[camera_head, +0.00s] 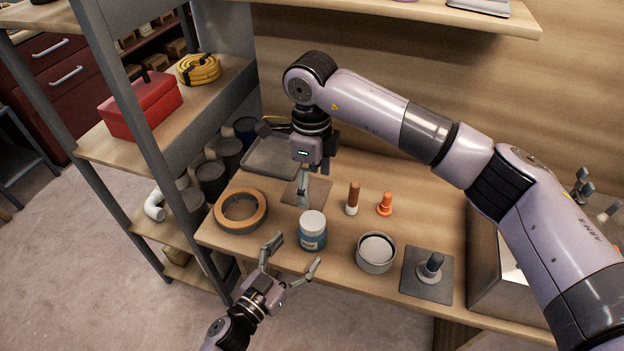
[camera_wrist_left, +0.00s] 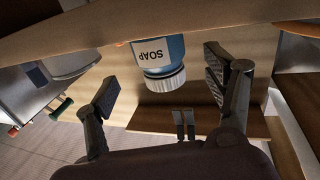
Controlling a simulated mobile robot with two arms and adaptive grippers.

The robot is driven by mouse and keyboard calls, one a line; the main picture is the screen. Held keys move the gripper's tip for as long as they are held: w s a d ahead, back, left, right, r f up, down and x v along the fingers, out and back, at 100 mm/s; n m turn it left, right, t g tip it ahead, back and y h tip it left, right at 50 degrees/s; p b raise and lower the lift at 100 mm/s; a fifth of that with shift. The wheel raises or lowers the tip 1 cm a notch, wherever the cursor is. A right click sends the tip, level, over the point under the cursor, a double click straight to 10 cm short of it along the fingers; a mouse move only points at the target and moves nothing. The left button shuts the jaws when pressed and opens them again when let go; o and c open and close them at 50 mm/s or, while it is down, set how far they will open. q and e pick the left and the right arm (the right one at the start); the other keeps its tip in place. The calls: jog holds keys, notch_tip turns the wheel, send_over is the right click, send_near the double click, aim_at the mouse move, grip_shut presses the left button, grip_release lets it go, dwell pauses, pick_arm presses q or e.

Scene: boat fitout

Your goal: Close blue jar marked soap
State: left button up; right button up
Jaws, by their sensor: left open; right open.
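The blue jar (camera_head: 312,240) with a white SOAP label stands upright on the wooden bench. A white lid (camera_head: 312,219) sits on its top; whether it is fully tightened I cannot tell. In the left wrist view the jar (camera_wrist_left: 152,49) and its ribbed lid (camera_wrist_left: 165,79) appear upside down between my fingers. My left gripper (camera_head: 296,254) is open and empty, at the near side of the jar, fingers spread toward it without visible contact. My right gripper (camera_head: 303,189) is open and empty, pointing down over a brown square pad (camera_head: 318,188) behind the jar.
A wooden ring (camera_head: 241,222) lies left of the jar. A round tin (camera_head: 376,265) and a dark pad with a knobbed tool (camera_head: 430,270) are right. A brown-and-white bottle (camera_head: 352,205) and orange cone (camera_head: 385,210) stand behind. A grey shelf post (camera_head: 153,130) rises left.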

pick_arm(q)
jog(key=shift+v, duration=2.3)
